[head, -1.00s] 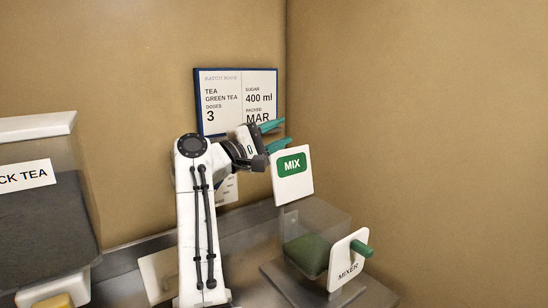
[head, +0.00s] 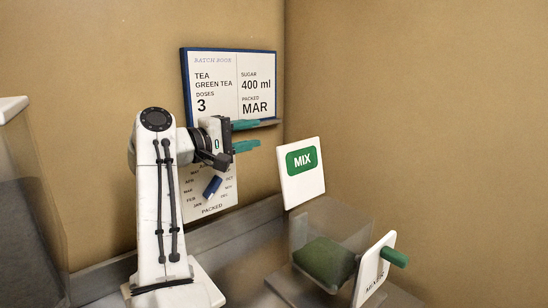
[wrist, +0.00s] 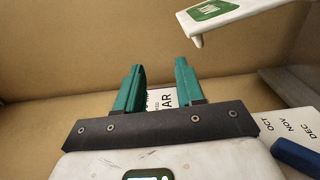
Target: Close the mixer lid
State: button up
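The mixer (head: 368,272) is a clear-walled box with green contents (head: 322,258), a white front plate marked MIXER and a green handle (head: 395,257). Its lid (head: 300,192), a white panel with a green MIX label, stands raised above the box. The lid also shows at the top right of the wrist view (wrist: 245,14). My gripper (head: 266,134) is above and left of the lid, apart from it. In the wrist view my gripper (wrist: 160,68) has its two green fingers spread, with nothing between them.
A batch book (head: 218,72) hangs on the back wall behind my gripper, with a packed-month chart (head: 218,200) below it and a blue marker (head: 212,187) on that. A dark-filled clear container (head: 25,230) stands at the left. The right wall is bare.

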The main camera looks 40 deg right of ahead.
aim_at(282, 153)
notch_tip(282, 153, down, 7)
jog(key=w+b, duration=0.1)
jog(key=b, duration=0.5)
jog(key=d+p, duration=0.1)
jog(key=d, duration=0.4)
jog(key=d+p, duration=0.2)
jog(key=d, duration=0.3)
jog(key=shift+w+d+r, duration=0.2)
jog(key=shift+d, duration=0.2)
jog(key=c, duration=0.7)
jog(key=shift+f, duration=0.1)
grip_shut()
